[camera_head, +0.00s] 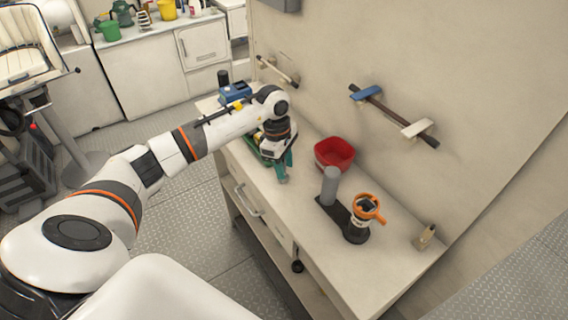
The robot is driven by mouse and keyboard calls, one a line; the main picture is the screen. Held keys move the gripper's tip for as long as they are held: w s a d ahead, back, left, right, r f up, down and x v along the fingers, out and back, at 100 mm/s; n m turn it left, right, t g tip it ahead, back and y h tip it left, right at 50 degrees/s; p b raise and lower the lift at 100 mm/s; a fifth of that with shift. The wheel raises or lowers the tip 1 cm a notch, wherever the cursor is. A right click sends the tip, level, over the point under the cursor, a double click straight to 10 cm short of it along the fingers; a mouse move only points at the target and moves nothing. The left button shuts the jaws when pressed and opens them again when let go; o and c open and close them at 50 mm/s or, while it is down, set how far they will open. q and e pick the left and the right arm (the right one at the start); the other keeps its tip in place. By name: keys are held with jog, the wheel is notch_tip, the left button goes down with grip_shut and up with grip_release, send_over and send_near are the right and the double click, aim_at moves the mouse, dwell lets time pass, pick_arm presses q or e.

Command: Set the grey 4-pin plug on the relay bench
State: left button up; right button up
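A cream-topped bench (300,215) with drawers stands against the wall; I take it for the relay bench, though no label shows. My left gripper (284,172) points down over its middle, with teal parts at its lower end and a small greyish tip just above the bench top. I cannot tell whether the fingers are apart or closed on something. I cannot make out a grey 4-pin plug for certain. A grey cylinder (330,183) stands upright on a dark base to the right of the gripper. My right gripper is not in view.
A green tray (248,146) is partly hidden behind my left gripper. A red bowl (336,154), an orange-topped device (366,209) and a small tan block (425,237) are on the bench. A blue box (234,93) sits at its far end. Rails are on the wall.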

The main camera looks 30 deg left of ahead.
pick_arm(q)
jog(key=shift+r, duration=0.2)
jog(key=shift+a+r, duration=0.1)
jog(key=shift+r, duration=0.25)
notch_tip(320, 180, up, 11)
jog(key=a+b, duration=0.1)
jog(key=b, duration=0.2)
jog(key=shift+s+a, duration=0.15)
jog(key=shift+a, duration=0.15)
